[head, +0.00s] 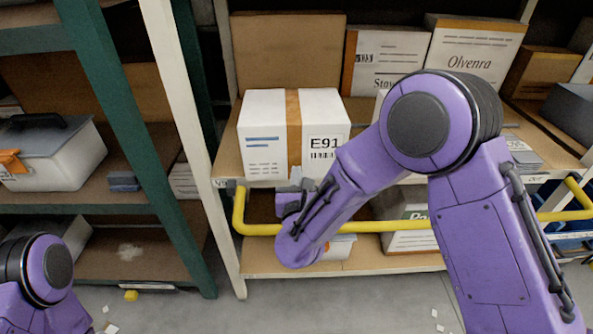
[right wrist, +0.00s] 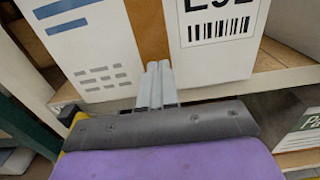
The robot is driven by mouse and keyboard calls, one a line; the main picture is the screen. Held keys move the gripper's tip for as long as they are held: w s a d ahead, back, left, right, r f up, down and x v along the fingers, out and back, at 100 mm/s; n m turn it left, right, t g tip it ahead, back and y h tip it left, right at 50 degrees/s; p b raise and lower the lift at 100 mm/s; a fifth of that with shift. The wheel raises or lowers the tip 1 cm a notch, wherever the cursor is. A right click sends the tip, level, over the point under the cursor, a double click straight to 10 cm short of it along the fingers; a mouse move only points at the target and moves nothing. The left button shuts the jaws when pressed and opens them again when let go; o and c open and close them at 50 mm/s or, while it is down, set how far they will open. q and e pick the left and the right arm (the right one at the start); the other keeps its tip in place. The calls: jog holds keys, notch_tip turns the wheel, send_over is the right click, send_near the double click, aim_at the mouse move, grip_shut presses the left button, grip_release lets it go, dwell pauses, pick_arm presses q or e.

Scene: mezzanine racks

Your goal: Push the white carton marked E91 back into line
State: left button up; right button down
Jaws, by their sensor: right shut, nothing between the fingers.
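The white carton marked E91 (head: 264,133) stands upright on the rack shelf (head: 226,160) in the head view, with a brown tape band down its front. Its front face is close to the shelf's front edge. My right gripper (head: 302,176) is shut and empty at the lower front of the carton. In the right wrist view the shut fingers (right wrist: 158,80) point at the brown band of the carton (right wrist: 95,45), low on its face. I cannot tell whether the fingertips touch it. My left arm shows only at the lower left of the head view; its gripper is out of frame.
A yellow rail (head: 375,226) runs across the shelf front, below the carton. A white rack post (head: 190,110) stands left of it. A large brown box (head: 288,50) is behind the carton. An Olvenra box (head: 472,48) and other boxes stand to the right.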

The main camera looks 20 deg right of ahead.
aim_at(296, 160)
jog(key=shift+w+d, duration=0.2)
jog(key=shift+w, duration=0.45)
jog(key=shift+w+f, duration=0.1)
jog(key=b+x, duration=0.2)
jog(key=x, duration=0.3)
jog(key=shift+b, duration=0.35)
jog(key=shift+d, duration=0.1)
